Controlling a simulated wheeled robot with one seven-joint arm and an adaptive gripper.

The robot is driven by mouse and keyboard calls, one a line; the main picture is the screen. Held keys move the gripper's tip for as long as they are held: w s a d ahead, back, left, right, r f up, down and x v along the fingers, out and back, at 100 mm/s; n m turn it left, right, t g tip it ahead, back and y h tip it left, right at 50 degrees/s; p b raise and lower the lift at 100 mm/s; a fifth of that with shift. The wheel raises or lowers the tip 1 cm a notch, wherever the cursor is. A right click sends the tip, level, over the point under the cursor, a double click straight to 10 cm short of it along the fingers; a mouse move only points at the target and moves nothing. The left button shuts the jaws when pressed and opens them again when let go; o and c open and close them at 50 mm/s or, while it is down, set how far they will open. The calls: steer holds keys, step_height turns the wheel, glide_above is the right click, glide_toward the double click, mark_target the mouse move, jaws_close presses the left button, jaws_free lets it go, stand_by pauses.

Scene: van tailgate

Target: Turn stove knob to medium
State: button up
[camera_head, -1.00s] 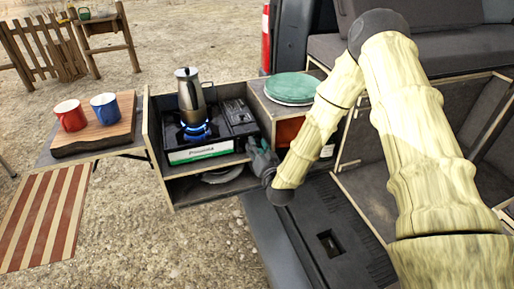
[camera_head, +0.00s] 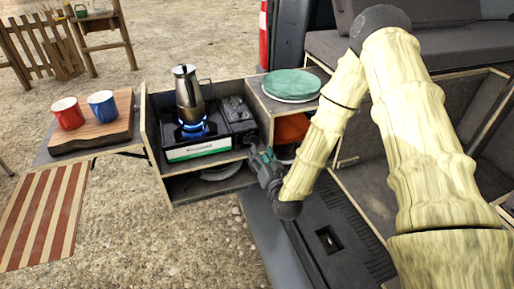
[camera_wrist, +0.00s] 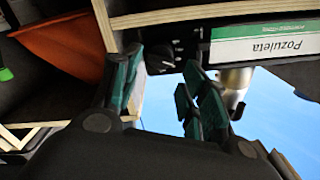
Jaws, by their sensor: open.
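The camping stove (camera_head: 200,148) sits in the pull-out wooden box with a blue flame (camera_head: 193,129) lit under a metal coffee pot (camera_head: 188,92). In the wrist view the stove's green-and-white label (camera_wrist: 262,40) shows upside down. The dark control panel with what looks like the knob (camera_wrist: 164,57) is beside the label, beyond my fingers; the knob's setting is too dark to read. My gripper (camera_head: 257,156) is just right of the stove's front in the head view. In the wrist view my gripper (camera_wrist: 160,88) is open, its teal pads apart with nothing between them.
The box's wooden edge (camera_wrist: 185,12) and an orange item (camera_wrist: 65,42) are close to my fingers. A green plate (camera_head: 291,86) tops the neighbouring compartment. Red (camera_head: 68,114) and blue (camera_head: 102,108) mugs stand on a board at left. Gravel ground in front is open.

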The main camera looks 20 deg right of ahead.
steer(key=s, duration=0.5)
steer(key=shift+s, duration=0.25)
steer(key=shift+f, duration=0.1)
steer(key=s+a+f+n+g+y, duration=0.1)
steer(key=s+a+f+n+g, duration=0.2)
steer(key=s+f+g, duration=0.9)
steer(key=s+d+f+g, duration=0.1)
steer(key=s+f+g, duration=0.1)
steer(key=s+f, duration=0.3)
steer(key=s+f+g+h, duration=0.1)
steer(key=s+f, duration=0.4)
steer(key=s, duration=0.7)
steer(key=s+d+f+n+g, duration=0.1)
steer(key=s+f+g, duration=0.2)
steer(key=s, duration=0.6)
steer(key=shift+d+f+h, duration=0.15)
steer(key=shift+d+f, duration=0.05)
steer(key=shift+f, duration=0.25)
steer(key=shift+d+f+h, duration=0.15)
steer(key=shift+f, duration=0.3)
